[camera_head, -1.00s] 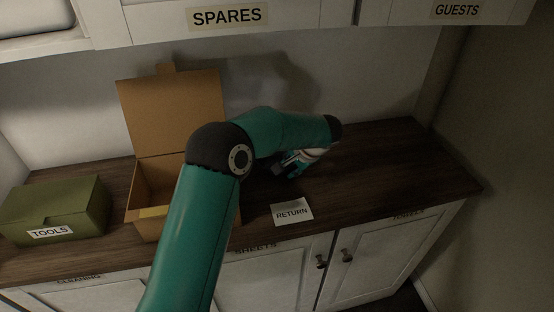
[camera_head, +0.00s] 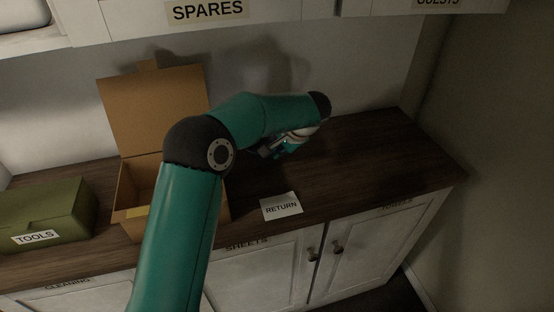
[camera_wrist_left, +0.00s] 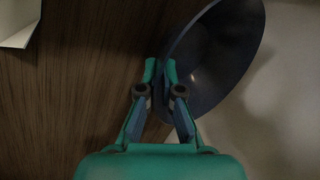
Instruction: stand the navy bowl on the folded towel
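The navy bowl (camera_wrist_left: 222,52) shows in the left wrist view, its rim edge-on between the fingers and its hollow opening to the upper right. My left gripper (camera_wrist_left: 161,72) has one finger on each side of the bowl's wall and looks shut on it. In the head view my left gripper (camera_head: 272,150) is over the back of the counter, partly behind my teal arm. The folded towel is not seen in either view. My right gripper is not in view.
An open cardboard box (camera_head: 128,190) stands left of my arm, with its lid up. A green TOOLS box (camera_head: 60,210) is at far left. A RETURN card (camera_head: 281,206) lies near the front edge. The dark wooden counter (camera_head: 385,160) is clear to the right, under wall cupboards.

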